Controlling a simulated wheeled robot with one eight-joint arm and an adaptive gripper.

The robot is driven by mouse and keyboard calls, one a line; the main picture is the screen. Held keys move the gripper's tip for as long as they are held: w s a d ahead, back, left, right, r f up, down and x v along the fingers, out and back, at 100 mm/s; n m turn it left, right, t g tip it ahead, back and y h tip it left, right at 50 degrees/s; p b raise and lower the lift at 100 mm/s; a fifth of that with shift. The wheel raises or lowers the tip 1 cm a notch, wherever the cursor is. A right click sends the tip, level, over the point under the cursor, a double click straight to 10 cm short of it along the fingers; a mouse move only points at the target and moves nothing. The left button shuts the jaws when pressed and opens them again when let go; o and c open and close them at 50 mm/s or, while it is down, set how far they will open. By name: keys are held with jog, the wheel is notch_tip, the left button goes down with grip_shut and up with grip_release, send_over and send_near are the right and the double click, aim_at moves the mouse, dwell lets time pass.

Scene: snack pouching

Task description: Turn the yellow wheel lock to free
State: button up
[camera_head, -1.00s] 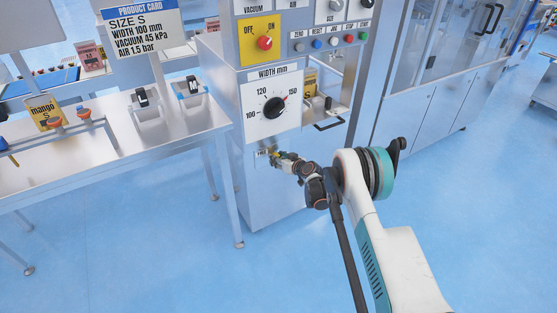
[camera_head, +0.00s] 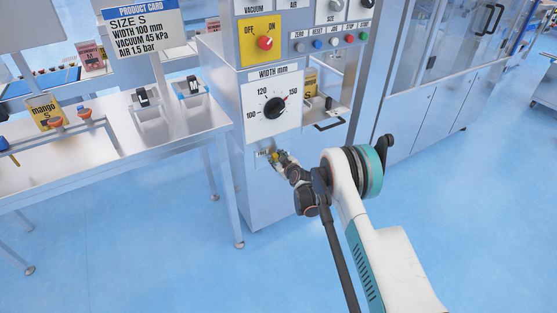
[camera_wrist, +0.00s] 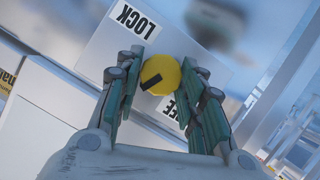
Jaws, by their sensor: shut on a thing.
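The yellow wheel lock (camera_wrist: 163,72) is a round knob with a black mark, which points to the lower left in the wrist view. My gripper (camera_wrist: 158,82) is shut on it, with a finger on each side. The LOCK label (camera_wrist: 135,19) is above and left of the knob. The FREE label (camera_wrist: 186,112) is below and right, partly hidden by a finger. In the head view the wheel lock (camera_head: 274,154) is small, low on the machine front under the width dial (camera_head: 273,108), and largely covered by my gripper (camera_head: 279,157).
The width dial's pointer is toward 150. A yellow OFF/ON panel with a red knob (camera_head: 265,43) is above it. A steel table (camera_head: 110,165) stands left of the machine, bearing a mango pouch (camera_head: 44,110). The blue floor in front is clear.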

jog(key=shift+a+f+n+t+h, duration=0.1)
jog(key=shift+n+t+h, duration=0.35)
jog(key=shift+n, duration=0.55)
jog(key=o, duration=1.1)
jog(key=shift+c, duration=0.2)
jog(key=shift+s, duration=0.1)
jog(key=v, duration=1.1)
jog(key=shift+s, duration=0.4)
